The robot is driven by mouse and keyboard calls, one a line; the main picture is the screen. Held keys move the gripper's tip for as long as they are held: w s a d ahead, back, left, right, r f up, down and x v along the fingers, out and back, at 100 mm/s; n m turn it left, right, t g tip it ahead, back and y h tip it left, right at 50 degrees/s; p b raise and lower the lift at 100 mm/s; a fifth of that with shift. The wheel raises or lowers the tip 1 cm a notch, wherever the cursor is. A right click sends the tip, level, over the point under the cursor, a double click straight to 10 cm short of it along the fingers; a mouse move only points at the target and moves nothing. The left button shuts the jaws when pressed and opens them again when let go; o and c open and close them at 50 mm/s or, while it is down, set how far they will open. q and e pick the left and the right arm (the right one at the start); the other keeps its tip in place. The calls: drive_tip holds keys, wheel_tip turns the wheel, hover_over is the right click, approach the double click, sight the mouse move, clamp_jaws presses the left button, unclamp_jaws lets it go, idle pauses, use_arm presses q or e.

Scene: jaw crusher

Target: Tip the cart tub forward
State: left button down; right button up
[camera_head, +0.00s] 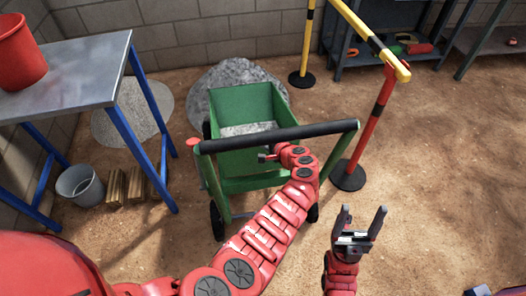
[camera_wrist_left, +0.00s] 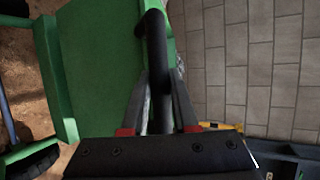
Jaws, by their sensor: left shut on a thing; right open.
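The green cart tub (camera_head: 240,106) stands in the middle of the head view, with grey material (camera_head: 248,129) inside it. A black handle bar (camera_head: 275,137) runs across its near side on a green frame. My left arm reaches up to this bar. My left gripper (camera_wrist_left: 159,100) is shut on the black bar in the left wrist view, with one finger on each side; in the head view its fingers are mostly hidden. The green tub (camera_wrist_left: 95,65) fills the left part of the wrist view. My right gripper (camera_head: 362,222) is open and empty, right of the cart and apart from it.
A grey pile (camera_head: 236,73) lies behind the cart. A blue-legged metal table (camera_head: 70,75) with a red bucket (camera_head: 20,50) stands at left, a grey bucket (camera_head: 80,185) below. A red post (camera_head: 369,125) with a yellow-black barrier (camera_head: 372,40) stands close right of the cart. Sandy floor is clear at right.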

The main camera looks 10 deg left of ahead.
use_arm(q)
drive_tip(key=w+a+r+b, duration=0.3)
drive_tip(key=w+r+b, duration=0.5)
drive_tip(key=w+b, duration=0.1)
drive_tip(key=shift+w+a+r+b, duration=0.25)
drive_tip(key=shift+w+r+b, duration=0.1)
drive_tip(key=shift+w, duration=0.4)
drive_tip(key=c, duration=0.7)
unclamp_jaws()
drive_tip(key=shift+f, duration=0.15)
drive_tip(key=shift+s+d, duration=0.1)
